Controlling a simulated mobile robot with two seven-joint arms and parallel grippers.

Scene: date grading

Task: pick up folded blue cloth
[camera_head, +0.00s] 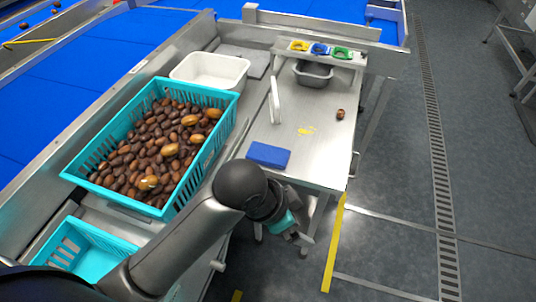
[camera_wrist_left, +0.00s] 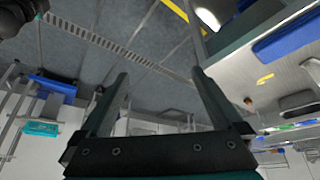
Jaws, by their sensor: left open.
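The folded blue cloth (camera_head: 268,155) lies flat near the front edge of the steel table (camera_head: 315,165) in the head view. It also shows as a blue shape (camera_wrist_left: 290,32) at the upper right of the left wrist view. My left gripper (camera_head: 290,228) is in front of the table edge, below and right of the cloth, apart from it. In the left wrist view its two fingers (camera_wrist_left: 160,75) are spread with nothing between them. My right gripper is not in view.
A turquoise crate (camera_head: 110,145) full of dates stands left of the cloth. Behind are a white tub (camera_head: 212,70), an upright white panel (camera_head: 274,100) and a grey bin (camera_head: 313,74). A single date (camera_head: 340,114) lies at the right. The table right of the cloth is mostly clear.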

